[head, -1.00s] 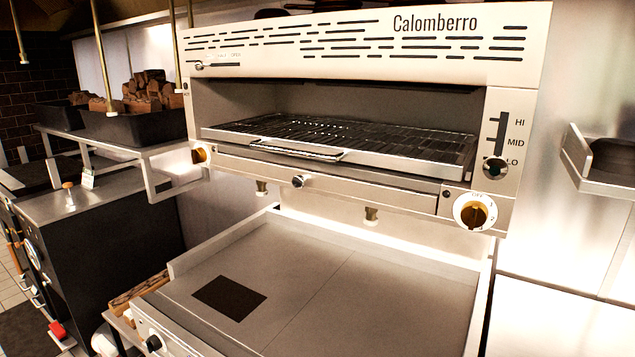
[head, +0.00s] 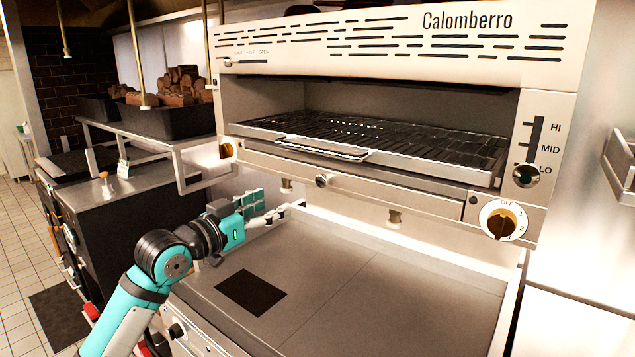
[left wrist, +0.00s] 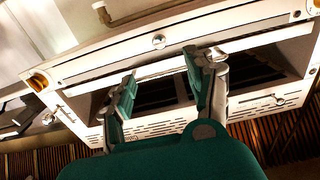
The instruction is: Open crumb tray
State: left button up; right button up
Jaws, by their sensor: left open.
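The crumb tray (head: 400,194) is a long, low metal drawer front under the grill chamber of the Calomberro unit. It looks shut, flush with the unit. Its small round knob (head: 322,181) stands out from the front; the knob also shows in the left wrist view (left wrist: 158,41), beyond the fingertips. My left gripper (head: 266,205) is open and empty, left of and below the knob in the head view, over the back left of the griddle. In the left wrist view its fingers (left wrist: 164,72) are spread and apart from the knob. My right gripper is out of view.
Above the tray is a wire grill rack (head: 400,140) with a front handle. A brass dial (head: 502,221) sits at the lower right. The flat griddle (head: 400,290) below is bare except for a dark square. A side shelf (head: 165,145) with black bins stands at left.

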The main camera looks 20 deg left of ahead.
aim_at(320, 182)
pick_arm(q)
jog(key=p+x, duration=0.4)
jog(key=x, duration=1.1)
jog(key=shift+p, duration=0.4)
jog(key=shift+w+d+f, duration=0.1)
jog(key=shift+w+d, duration=0.15)
jog(key=shift+w, duration=0.25)
jog(key=c, duration=1)
grip_shut()
